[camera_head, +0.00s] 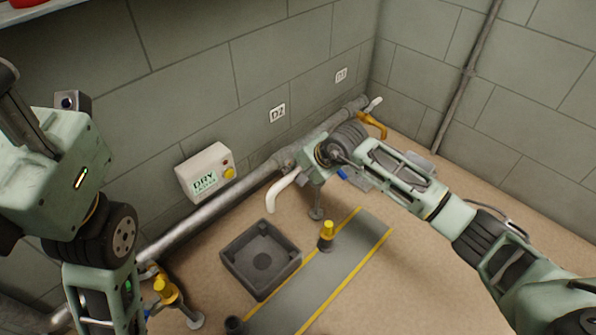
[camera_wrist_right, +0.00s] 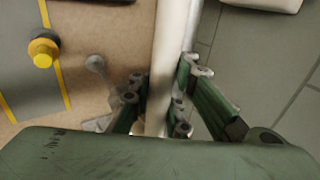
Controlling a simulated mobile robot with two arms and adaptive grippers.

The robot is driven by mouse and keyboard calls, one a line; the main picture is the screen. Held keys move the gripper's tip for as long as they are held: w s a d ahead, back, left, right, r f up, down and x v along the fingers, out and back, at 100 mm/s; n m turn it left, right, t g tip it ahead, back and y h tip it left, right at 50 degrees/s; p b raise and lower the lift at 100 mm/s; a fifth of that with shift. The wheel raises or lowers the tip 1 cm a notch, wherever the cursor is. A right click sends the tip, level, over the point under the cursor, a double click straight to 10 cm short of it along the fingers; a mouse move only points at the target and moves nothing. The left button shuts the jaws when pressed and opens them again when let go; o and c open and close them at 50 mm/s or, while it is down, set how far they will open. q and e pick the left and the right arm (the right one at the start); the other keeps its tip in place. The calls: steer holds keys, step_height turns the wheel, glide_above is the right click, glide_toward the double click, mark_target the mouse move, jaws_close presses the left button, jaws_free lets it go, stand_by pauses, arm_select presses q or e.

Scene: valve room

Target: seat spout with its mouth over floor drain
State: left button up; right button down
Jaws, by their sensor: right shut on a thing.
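The spout (camera_head: 281,189) is a cream-white curved tube below the wall sign D2, its lower end bending down. Its mouth hangs above and a little behind the floor drain (camera_head: 262,258), a dark square basin with a round centre. My right gripper (camera_head: 312,163) is at the upper end of the spout, by the grey wall pipe. In the right wrist view its green fingers (camera_wrist_right: 158,105) are shut on the pale tube from both sides. The tube's upper joint is hidden behind the gripper. My left arm stands at the left; its fingertips do not show.
A grey pipe (camera_head: 225,205) runs along the wall. A white box (camera_head: 206,173) marked DRY, with a yellow button, is beside it. A yellow-capped post (camera_head: 326,235) stands on the yellow-edged grey strip (camera_head: 336,270). An orange handle (camera_head: 372,124) is near sign D1. The right floor is clear.

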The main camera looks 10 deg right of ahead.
steer(key=c, duration=1.7)
jaws_free()
steer(key=shift+o, duration=0.6)
steer(key=v, duration=0.8)
